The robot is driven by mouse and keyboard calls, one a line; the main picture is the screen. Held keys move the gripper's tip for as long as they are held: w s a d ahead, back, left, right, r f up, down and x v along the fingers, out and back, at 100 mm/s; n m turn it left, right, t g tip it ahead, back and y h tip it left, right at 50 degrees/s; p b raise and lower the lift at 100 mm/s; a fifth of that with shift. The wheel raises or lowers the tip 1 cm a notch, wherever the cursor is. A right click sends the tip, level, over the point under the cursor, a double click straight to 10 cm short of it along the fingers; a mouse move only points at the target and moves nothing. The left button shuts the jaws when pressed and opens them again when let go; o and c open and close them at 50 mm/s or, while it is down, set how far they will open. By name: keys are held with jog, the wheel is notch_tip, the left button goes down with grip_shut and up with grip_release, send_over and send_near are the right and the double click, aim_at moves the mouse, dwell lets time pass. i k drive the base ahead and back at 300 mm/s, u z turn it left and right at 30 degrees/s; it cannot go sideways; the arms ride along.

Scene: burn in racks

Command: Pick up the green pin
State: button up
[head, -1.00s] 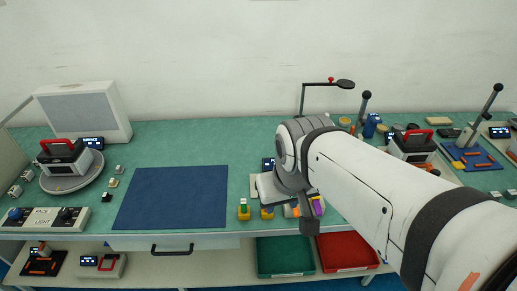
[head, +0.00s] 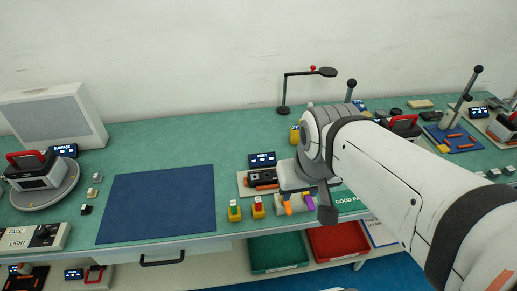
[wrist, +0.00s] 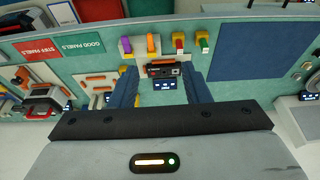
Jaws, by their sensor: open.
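The green pin (head: 234,205) stands upright in a small yellow block at the front edge of the bench, just right of the blue mat. In the wrist view the green pin (wrist: 202,44) is right of the red pin (wrist: 178,41). The red pin also shows in the head view (head: 258,202), in its own yellow block. My gripper (wrist: 160,82) is open and empty. Its two blue-grey fingers point toward a dark device with a small screen. The green pin lies beyond and to the right of the fingers, apart from them.
An orange pin (wrist: 151,43) and a purple pin (wrist: 126,47) stand beside the red one. The blue mat (head: 157,205) is bare. A green bin (head: 277,253) and a red bin (head: 335,242) sit below the bench front. A black lamp (head: 285,92) stands behind my arm.

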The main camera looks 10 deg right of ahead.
aim_at(234, 204)
jog(key=z, duration=2)
jog(key=k, duration=1.5)
jog(key=u, duration=1.3)
jog(key=i, duration=1.05)
jog(key=u, duration=0.05)
